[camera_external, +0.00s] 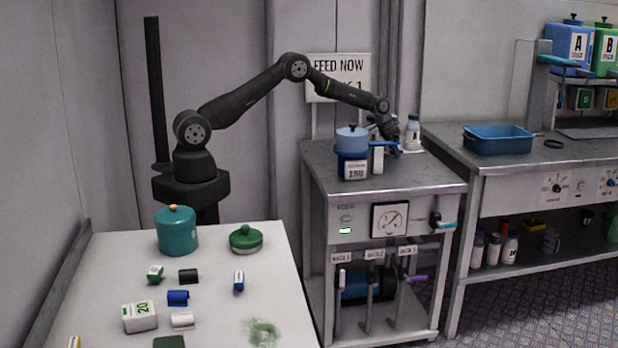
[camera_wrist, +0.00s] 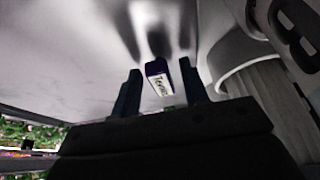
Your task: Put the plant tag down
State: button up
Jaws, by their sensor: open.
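The plant tag (camera_wrist: 159,78) is a small purple piece with a white lettered face. In the wrist view it sits between the two dark blue fingers of my gripper (camera_wrist: 161,82), with a visible gap to the left finger and a narrower one to the right. The fingers are open. A pale grey surface shows behind the tag; I cannot tell whether the tag touches it. In the external view my gripper (camera_external: 396,148) is low over the back right of the middle bench (camera_external: 405,178). I cannot make out the tag there.
Close beside my gripper stand a light blue lidded pot (camera_external: 352,140) on a blue stand, a white block (camera_external: 377,160) and a white bottle (camera_external: 412,132). A blue tray (camera_external: 497,139) is on the right bench. The front of the middle bench is clear.

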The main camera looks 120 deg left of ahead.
jog(key=v, duration=1.1)
jog(key=shift+r, duration=0.35)
jog(key=shift+s+d, duration=0.1)
jog(key=x, duration=1.2)
jog(key=shift+r, duration=1)
